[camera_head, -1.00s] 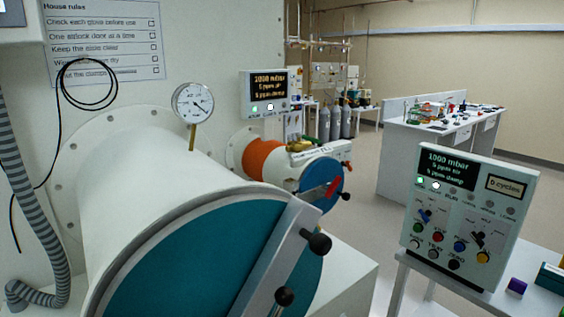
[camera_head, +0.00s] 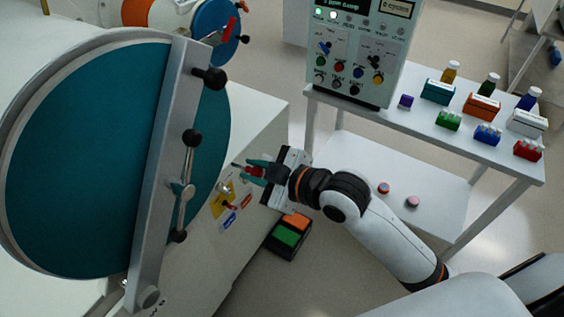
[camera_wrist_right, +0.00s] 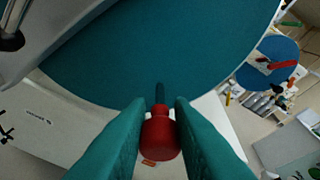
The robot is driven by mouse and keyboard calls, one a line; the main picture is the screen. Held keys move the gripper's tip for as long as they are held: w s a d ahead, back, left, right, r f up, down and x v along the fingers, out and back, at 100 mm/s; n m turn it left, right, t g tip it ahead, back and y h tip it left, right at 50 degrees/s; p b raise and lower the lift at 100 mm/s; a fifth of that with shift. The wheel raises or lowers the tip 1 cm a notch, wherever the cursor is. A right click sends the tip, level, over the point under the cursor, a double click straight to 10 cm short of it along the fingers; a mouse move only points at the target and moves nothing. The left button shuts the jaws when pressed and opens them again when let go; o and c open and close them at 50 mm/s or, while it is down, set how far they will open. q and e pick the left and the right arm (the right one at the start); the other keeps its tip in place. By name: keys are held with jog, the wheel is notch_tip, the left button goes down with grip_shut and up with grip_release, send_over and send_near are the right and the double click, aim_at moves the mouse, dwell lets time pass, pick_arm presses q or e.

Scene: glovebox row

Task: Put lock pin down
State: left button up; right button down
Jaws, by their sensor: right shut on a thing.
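The lock pin has a red knob (camera_wrist_right: 160,138) and a dark shank. My right gripper (camera_head: 250,169), with teal fingers, is shut on the knob. In the right wrist view the fingers (camera_wrist_right: 160,125) press it from both sides, and its shank points away from me toward the large teal door. In the head view the pin (camera_head: 254,171) shows as a small red piece between the fingers. It is held beside the white bench, near a yellow plate (camera_head: 222,199) on the bench's side. My left gripper is not in view.
The large teal door (camera_head: 85,150) with its grey bar (camera_head: 165,175) and black knobs stands left. A control panel (camera_head: 357,50) and a side table (camera_head: 500,150) with small boxes and bottles are right. A box with green and orange tops (camera_head: 289,232) is below the gripper.

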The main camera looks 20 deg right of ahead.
jog(key=a+n+g+y, duration=0.1)
jog(key=n+g+y, duration=0.1)
jog(key=n+g, duration=0.1)
jog(key=a+n+g+y, duration=0.2)
jog(key=n+g, duration=0.2)
jog(key=s+a+r+n+g+y, duration=0.1)
jog(key=n+g, duration=0.2)
jog(key=shift+a+g+y, duration=0.3)
jog(key=shift+y, duration=0.1)
